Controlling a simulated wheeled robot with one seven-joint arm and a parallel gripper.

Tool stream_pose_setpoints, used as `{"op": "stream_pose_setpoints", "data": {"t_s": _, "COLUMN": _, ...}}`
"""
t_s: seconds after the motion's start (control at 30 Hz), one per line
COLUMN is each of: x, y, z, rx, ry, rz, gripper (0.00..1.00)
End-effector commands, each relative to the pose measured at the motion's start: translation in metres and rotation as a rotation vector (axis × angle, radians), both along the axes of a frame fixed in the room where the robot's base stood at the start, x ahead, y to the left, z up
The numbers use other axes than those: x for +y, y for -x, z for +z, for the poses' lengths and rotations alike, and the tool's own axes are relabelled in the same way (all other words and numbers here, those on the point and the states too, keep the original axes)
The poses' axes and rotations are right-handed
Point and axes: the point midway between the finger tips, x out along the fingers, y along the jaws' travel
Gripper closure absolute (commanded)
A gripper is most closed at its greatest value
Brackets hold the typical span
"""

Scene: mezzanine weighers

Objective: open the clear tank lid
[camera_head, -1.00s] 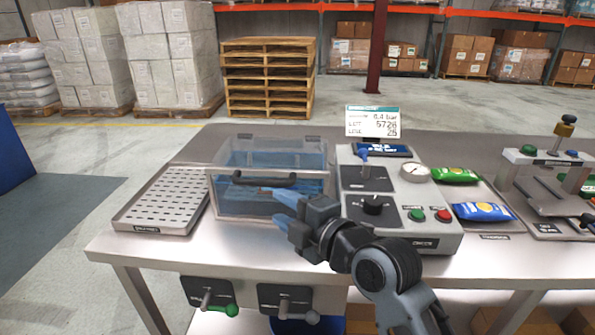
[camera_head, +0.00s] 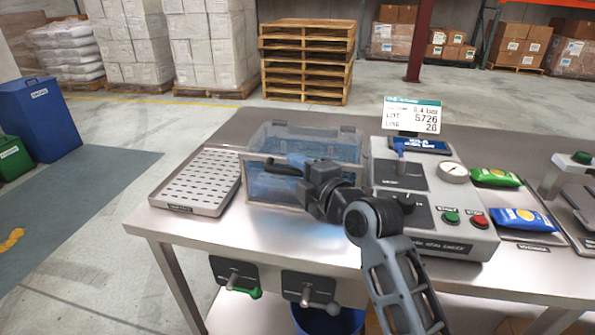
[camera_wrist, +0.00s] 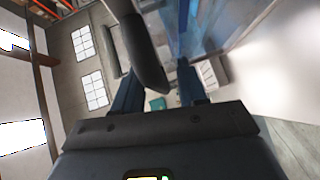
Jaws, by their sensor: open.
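The clear tank (camera_head: 262,190) stands on the steel bench with blue contents showing through its walls. Its lid (camera_head: 335,150) lies over the top and looks shut. The lid's black handle (camera_head: 279,169) is at the front side, partly hidden by my gripper. My gripper (camera_head: 292,163) is at the handle, over the front of the tank. In the wrist view the blue fingers (camera_wrist: 158,88) are apart, with the dark handle (camera_wrist: 145,50) between them. I cannot tell whether either finger touches it.
A perforated tray (camera_head: 203,178) lies left of the tank. A control box (camera_head: 462,225) with a gauge, knob and green and red buttons stands close on the right, under a display sign (camera_head: 411,115). Green and blue packets (camera_head: 520,219) lie further right. Two levers (camera_head: 305,292) hang below the bench front.

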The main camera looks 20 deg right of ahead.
Motion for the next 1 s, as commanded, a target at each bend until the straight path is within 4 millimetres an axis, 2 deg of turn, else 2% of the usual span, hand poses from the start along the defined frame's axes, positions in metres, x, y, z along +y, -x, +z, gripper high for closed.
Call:
{"op": "stream_pose_setpoints", "data": {"t_s": 0.13, "x": 0.0001, "y": 0.0003, "z": -0.0003, "rx": 0.0, "ry": 0.0, "rz": 0.0, "gripper": 0.61}}
{"op": "stream_pose_setpoints", "data": {"t_s": 0.53, "x": 0.0, "y": 0.0005, "z": -0.0004, "rx": 0.001, "ry": 0.0, "rz": 0.0, "gripper": 0.99}}
{"op": "stream_pose_setpoints", "data": {"t_s": 1.0, "x": 0.0, "y": 0.0, "z": -0.0001, "rx": 0.003, "ry": -0.002, "rz": 0.0, "gripper": 1.0}}
